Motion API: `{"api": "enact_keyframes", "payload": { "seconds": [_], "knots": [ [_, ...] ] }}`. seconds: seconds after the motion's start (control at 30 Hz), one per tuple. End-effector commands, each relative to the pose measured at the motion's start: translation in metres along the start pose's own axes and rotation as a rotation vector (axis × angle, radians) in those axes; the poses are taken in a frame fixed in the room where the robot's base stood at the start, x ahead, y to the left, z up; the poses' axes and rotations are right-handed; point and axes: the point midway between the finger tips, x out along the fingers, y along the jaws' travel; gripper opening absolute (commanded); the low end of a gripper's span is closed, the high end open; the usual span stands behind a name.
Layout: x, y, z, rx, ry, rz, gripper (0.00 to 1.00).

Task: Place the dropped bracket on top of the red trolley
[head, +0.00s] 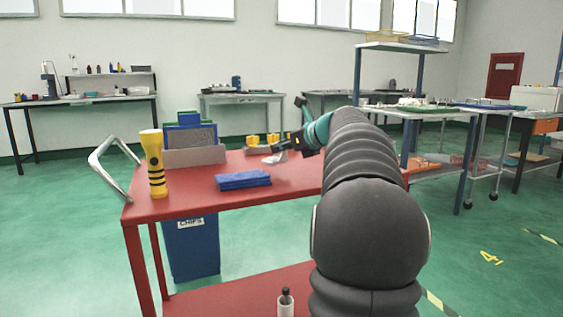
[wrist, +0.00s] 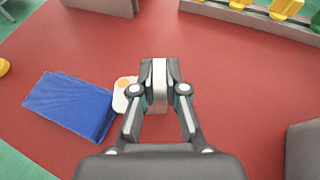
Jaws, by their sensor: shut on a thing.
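The red trolley (head: 205,206) stands in front of me, and its red top (wrist: 225,75) fills most of the wrist view. My gripper (head: 284,144) is over the right part of that top, pointing down. In the wrist view my gripper (wrist: 159,88) is shut on the bracket (wrist: 160,74), a pale metal piece. The bracket (head: 274,158) also shows below the fingertips in the head view, at or just above the top. I cannot tell whether it touches. The fingers hide part of it.
A folded blue cloth (head: 243,180) lies left of the bracket, close to it in the wrist view. A yellow torch (head: 154,163) stands at the left end. A grey bin with blue items (head: 195,157) and a tray with yellow pieces (head: 263,148) are at the back.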

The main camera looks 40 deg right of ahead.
Motion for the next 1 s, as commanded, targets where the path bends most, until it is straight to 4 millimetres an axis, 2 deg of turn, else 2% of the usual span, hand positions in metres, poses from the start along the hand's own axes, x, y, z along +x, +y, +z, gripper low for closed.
{"api": "enact_keyframes", "payload": {
  "seconds": [0.2, 0.6, 0.63, 0.7, 0.73, 1.0],
  "knots": [
    [0.012, 0.001, -0.029, 0.002, 0.001, 0.001, 0.0],
    [0.014, 0.0, -0.033, 0.001, 0.0, 0.001, 0.0],
    [0.014, 0.0, -0.034, 0.001, 0.0, 0.001, 0.14],
    [0.014, 0.0, -0.033, 0.001, 0.0, 0.001, 0.32],
    [0.014, 0.0, -0.033, 0.001, 0.0, 0.001, 0.37],
    [0.014, 0.0, -0.033, 0.0, 0.0, 0.001, 0.37]
  ]
}}
